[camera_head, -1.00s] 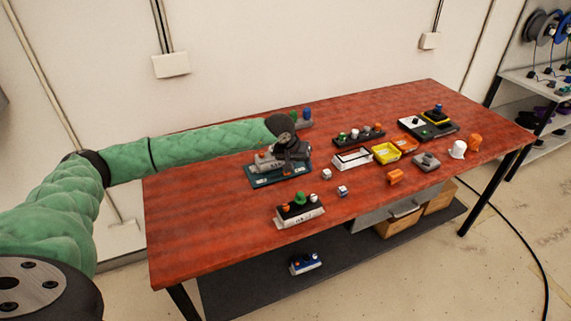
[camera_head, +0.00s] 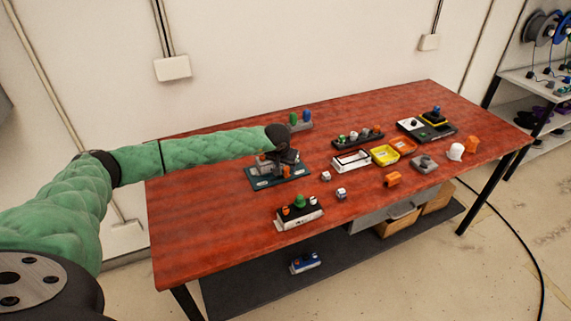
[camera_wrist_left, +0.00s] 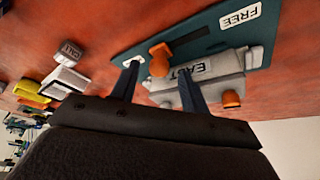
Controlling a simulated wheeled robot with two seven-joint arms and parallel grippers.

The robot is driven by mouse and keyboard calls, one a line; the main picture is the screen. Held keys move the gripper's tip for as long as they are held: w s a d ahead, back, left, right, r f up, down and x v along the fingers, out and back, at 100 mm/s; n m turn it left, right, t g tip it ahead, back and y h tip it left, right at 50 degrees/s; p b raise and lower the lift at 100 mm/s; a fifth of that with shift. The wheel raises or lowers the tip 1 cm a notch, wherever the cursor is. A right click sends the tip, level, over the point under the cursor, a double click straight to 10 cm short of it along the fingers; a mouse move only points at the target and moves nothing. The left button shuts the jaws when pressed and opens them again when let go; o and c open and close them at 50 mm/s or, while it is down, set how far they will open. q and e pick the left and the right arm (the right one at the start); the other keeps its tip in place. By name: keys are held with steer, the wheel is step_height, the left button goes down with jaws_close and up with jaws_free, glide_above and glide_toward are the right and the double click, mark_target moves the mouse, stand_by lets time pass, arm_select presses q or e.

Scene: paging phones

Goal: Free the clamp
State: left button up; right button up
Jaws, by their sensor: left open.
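The clamp is a grey block (camera_wrist_left: 232,66) on a teal plate (camera_wrist_left: 198,48); in the head view the plate (camera_head: 258,182) lies on the red table. The plate bears a white FREE label (camera_wrist_left: 240,16). A second label (camera_wrist_left: 199,70), partly hidden, looks like FAST or EAST. An orange knob (camera_wrist_left: 160,60) stands near the clamp, and another orange knob (camera_wrist_left: 231,99) is at its near side. My left gripper (camera_wrist_left: 160,76) is open, its fingers low over the clamp on both sides of the first knob; contact is unclear. It also shows over the plate in the head view (camera_head: 286,160). My right gripper is out of view.
A white-fronted block with knobs (camera_head: 299,220) stands at the table's front. Small pale cubes (camera_head: 341,193), a yellow tray (camera_head: 384,156) and an orange piece (camera_head: 392,180) lie to the right. A wall stands behind the table. The table's left end is clear.

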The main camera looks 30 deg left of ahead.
arm_select(q)
steer(key=shift+w+f, duration=0.15)
steer(key=shift+f, duration=0.25)
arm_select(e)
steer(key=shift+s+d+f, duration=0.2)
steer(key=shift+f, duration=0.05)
